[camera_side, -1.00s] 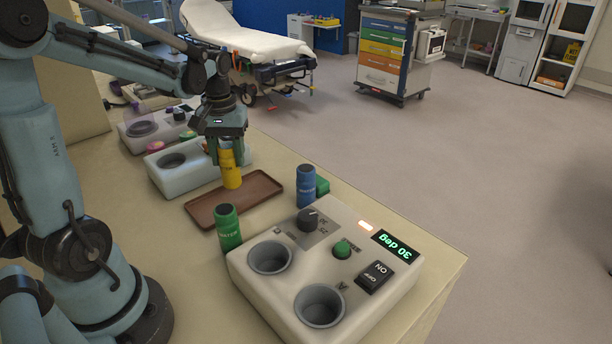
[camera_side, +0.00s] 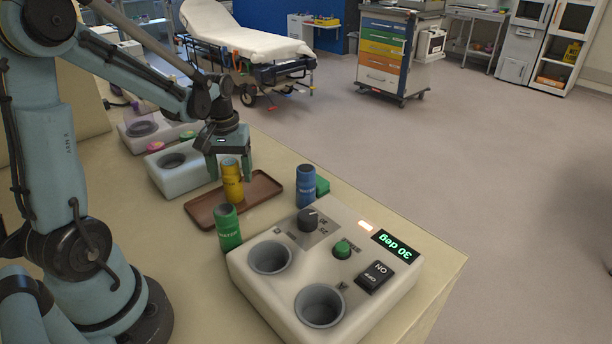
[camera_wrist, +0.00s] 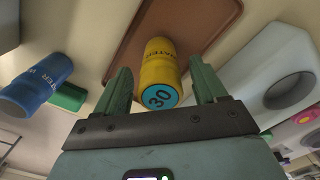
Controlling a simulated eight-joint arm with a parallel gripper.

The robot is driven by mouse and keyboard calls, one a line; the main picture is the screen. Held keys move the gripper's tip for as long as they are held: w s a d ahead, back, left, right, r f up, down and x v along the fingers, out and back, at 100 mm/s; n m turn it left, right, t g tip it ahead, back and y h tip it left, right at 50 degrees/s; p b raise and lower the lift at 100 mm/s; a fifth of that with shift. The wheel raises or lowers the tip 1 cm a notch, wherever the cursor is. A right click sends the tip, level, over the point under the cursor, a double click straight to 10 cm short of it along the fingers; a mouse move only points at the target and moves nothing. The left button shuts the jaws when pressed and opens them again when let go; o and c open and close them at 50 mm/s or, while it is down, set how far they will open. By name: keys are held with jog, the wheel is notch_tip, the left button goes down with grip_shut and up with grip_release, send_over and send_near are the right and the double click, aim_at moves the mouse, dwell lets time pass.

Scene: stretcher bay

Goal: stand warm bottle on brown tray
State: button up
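The yellow bottle (camera_side: 233,186) stands upright on the brown tray (camera_side: 262,190), near its middle. In the wrist view, the yellow bottle (camera_wrist: 158,62) shows a blue end marked 30, with the brown tray (camera_wrist: 205,22) behind it. My gripper (camera_side: 231,177) is above the tray, its fingers on either side of the bottle's upper part. In the wrist view, my gripper (camera_wrist: 163,82) is open, with a gap between each finger and the bottle. The bottle's far side is hidden.
A green bottle (camera_side: 228,230) stands at the tray's near edge and a blue bottle (camera_side: 306,187) stands to its right. The front warmer (camera_side: 300,262) has two empty wells and reads 30 deg. Another warmer (camera_side: 188,182) sits close behind the tray.

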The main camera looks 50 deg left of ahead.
notch_tip(320, 180, up, 11)
jog(key=shift+r, duration=0.2)
jog(key=s+d+f+m+t, duration=0.1)
jog(key=d+m+t, duration=0.2)
jog(key=d, duration=0.5)
jog(key=s+d+f+m+t, duration=0.1)
jog(key=d+f+m+t, duration=0.1)
jog(key=d+m+t, duration=0.2)
jog(key=d+m, duration=0.2)
jog(key=d, duration=0.2)
jog(key=shift+s+d, duration=0.25)
jog(key=shift+d, duration=0.05)
